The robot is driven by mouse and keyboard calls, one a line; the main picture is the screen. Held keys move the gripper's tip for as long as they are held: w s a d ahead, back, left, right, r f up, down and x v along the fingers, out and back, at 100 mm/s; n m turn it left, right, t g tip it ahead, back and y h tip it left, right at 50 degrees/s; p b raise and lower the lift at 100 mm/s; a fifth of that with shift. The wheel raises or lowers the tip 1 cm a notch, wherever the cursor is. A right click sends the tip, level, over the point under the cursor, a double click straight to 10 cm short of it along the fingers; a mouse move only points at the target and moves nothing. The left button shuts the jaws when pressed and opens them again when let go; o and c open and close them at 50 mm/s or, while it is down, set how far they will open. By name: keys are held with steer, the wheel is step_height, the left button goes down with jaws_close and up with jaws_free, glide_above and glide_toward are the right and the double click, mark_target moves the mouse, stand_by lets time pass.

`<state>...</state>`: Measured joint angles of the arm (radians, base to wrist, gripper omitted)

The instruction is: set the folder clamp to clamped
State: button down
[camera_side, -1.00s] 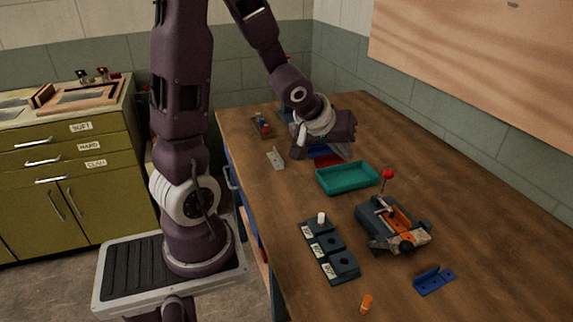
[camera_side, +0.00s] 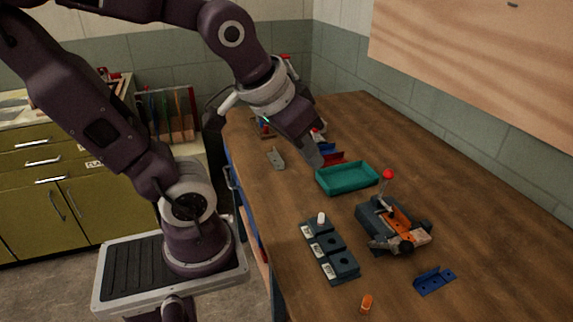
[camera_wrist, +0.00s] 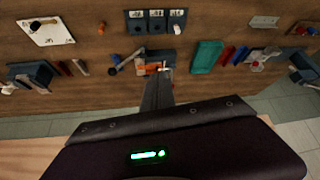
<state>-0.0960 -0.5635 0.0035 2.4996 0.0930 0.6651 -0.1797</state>
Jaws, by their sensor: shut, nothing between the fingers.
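The dark folder (camera_side: 395,226) with an orange strip sits on the bench, right of centre in the side view. Its lever stands up, topped by a red knob (camera_side: 387,174). I take this lever to be the clamp; its exact setting is unclear. The folder also shows in the wrist view (camera_wrist: 150,58), beyond the fingers. My gripper (camera_side: 314,160) is shut and empty, pointing down above the bench near the teal tray's left end, apart from the folder. In the wrist view the shut fingers (camera_wrist: 158,84) hide part of the folder's near side.
The teal tray (camera_side: 347,179) lies behind the folder. A dark block with several labelled sections (camera_side: 330,250) stands left of it. A blue bracket (camera_side: 434,281) and an orange peg (camera_side: 366,304) lie in front. Red and blue pieces lie behind the tray. Bench right of the folder is clear.

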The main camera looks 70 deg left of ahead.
steer(key=s+d+m+h, duration=0.1)
steer(key=s+d+m, duration=0.1)
steer(key=s, duration=0.3)
steer(key=shift+s+d+r, duration=0.15)
steer(key=shift+d+r, duration=0.25)
steer(key=shift+d, duration=0.2)
steer(key=shift+s+d+m, duration=0.1)
steer(key=shift+s+m, duration=0.05)
steer(key=shift+m, duration=0.15)
